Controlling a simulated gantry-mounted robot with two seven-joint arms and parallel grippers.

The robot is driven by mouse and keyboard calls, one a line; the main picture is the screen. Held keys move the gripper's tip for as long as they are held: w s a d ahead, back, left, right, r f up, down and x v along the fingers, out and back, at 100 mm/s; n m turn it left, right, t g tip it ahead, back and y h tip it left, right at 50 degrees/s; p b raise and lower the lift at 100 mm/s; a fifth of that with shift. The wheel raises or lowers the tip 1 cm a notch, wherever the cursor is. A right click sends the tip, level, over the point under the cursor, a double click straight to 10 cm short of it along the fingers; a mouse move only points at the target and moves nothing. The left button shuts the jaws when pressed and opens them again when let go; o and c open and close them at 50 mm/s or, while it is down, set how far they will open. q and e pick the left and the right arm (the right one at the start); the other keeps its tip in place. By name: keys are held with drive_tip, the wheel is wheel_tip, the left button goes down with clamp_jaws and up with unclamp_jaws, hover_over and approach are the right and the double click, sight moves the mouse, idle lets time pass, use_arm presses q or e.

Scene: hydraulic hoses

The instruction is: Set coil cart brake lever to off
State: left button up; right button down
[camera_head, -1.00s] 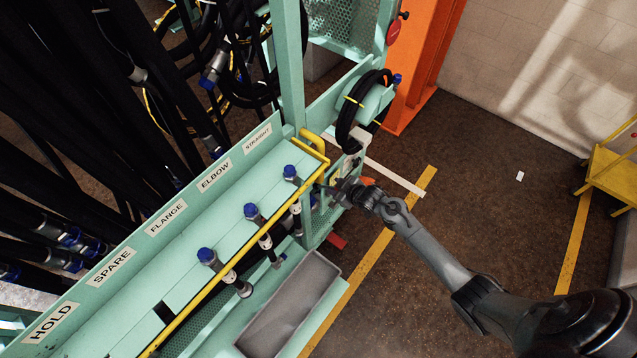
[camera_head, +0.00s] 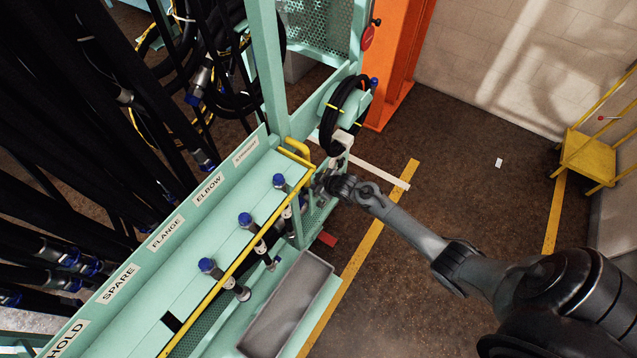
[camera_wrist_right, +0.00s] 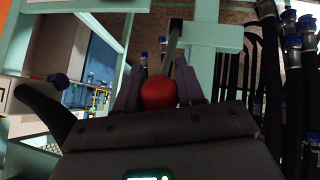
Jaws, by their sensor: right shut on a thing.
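The brake lever shows in the right wrist view as a grey shaft (camera_wrist_right: 173,45) with a round red knob (camera_wrist_right: 158,92). My right gripper (camera_wrist_right: 158,88) is shut on the red knob, with a finger on either side. My left gripper is not in view.
Several blue-capped fittings (camera_head: 246,219) stand along the yellow rail (camera_head: 225,283). A grey tray (camera_head: 287,305) lies on the cart's lower shelf. A black hose coil (camera_head: 343,112) hangs behind the gripper. An orange column (camera_head: 400,62) stands farther back. The floor at right is open up to a yellow step (camera_head: 588,158).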

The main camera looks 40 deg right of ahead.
drive_tip(key=shift+w+r, duration=0.2)
drive_tip(key=c, duration=1)
unclamp_jaws()
drive_tip(key=shift+o, duration=1.4)
drive_tip(key=shift+w, duration=0.2)
drive_tip(key=shift+s+f, duration=0.1)
drive_tip(key=shift+s, duration=0.1)
drive_tip(key=shift+s, duration=0.1)
drive_tip(key=shift+s+r, duration=0.2)
drive_tip(key=shift+r, duration=0.05)
drive_tip(key=v, duration=1)
drive_tip(key=shift+p, duration=0.45)
